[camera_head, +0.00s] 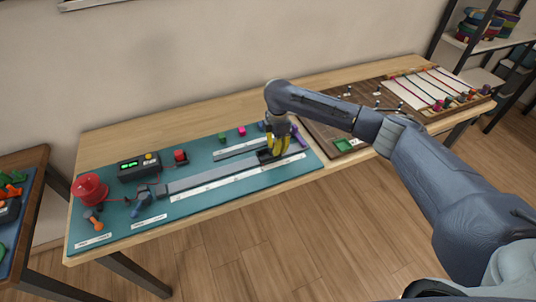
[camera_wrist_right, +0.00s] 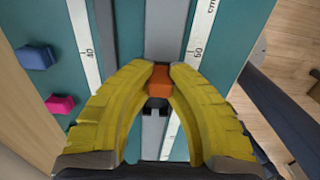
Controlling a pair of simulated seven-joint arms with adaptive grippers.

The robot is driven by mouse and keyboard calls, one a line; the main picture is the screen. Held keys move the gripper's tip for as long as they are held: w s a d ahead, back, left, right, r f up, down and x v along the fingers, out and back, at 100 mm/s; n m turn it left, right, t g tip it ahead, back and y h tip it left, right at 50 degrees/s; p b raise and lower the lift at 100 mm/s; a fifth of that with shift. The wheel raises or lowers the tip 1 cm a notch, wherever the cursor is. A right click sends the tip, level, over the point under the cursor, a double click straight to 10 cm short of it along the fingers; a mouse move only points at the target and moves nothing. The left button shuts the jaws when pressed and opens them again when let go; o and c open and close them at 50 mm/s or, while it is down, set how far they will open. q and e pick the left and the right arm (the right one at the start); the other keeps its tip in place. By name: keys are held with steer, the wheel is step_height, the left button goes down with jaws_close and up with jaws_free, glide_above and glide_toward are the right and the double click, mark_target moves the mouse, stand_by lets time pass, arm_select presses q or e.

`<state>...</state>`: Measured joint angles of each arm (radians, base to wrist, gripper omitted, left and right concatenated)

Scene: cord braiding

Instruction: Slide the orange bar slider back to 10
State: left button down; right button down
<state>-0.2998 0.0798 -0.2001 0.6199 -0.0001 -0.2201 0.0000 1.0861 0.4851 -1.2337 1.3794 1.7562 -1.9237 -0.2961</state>
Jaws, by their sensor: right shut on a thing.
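The orange bar slider (camera_wrist_right: 160,82) shows in the right wrist view as a small orange block between the yellow fingertips. My right gripper (camera_wrist_right: 160,72) is shut on it; in the head view the same gripper (camera_head: 277,146) reaches down to the right part of the long grey rail (camera_head: 210,180). The fingers hide the slider there. A white scale strip (camera_wrist_right: 202,30) marked 60 and "cm" runs along the rail, with the 60 a little ahead of the fingertips. The exact reading cannot be told. My left gripper is not in view.
The teal mat (camera_head: 110,218) also holds a red spool (camera_head: 89,187), a black box with a green display (camera_head: 138,167), a red button (camera_head: 180,157) and small green (camera_head: 222,138) and pink (camera_head: 242,131) blocks. A brown board (camera_head: 325,130) lies to the right.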

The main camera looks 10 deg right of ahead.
mark_target(194, 180)
steer(key=shift+s+a, duration=0.6)
steer(key=shift+a, duration=3)
steer(key=shift+s+a, duration=0.65)
steer(key=shift+a, duration=2.9)
steer(key=shift+s+a, duration=0.6)
steer(key=shift+a, duration=3)
steer(key=shift+a+r, duration=0.1)
steer(key=shift+s+a, duration=0.25)
steer(key=shift+a, duration=1.25)
steer(key=shift+s+a, duration=0.25)
steer(key=shift+a, duration=1.2)
steer(key=shift+s+a, duration=0.25)
steer(key=shift+a, duration=1.25)
steer(key=c, duration=1.2)
jaws_free()
steer(key=shift+c, duration=0.2)
step_height(194, 180, up, 7)
steer(key=shift+d, duration=0.1)
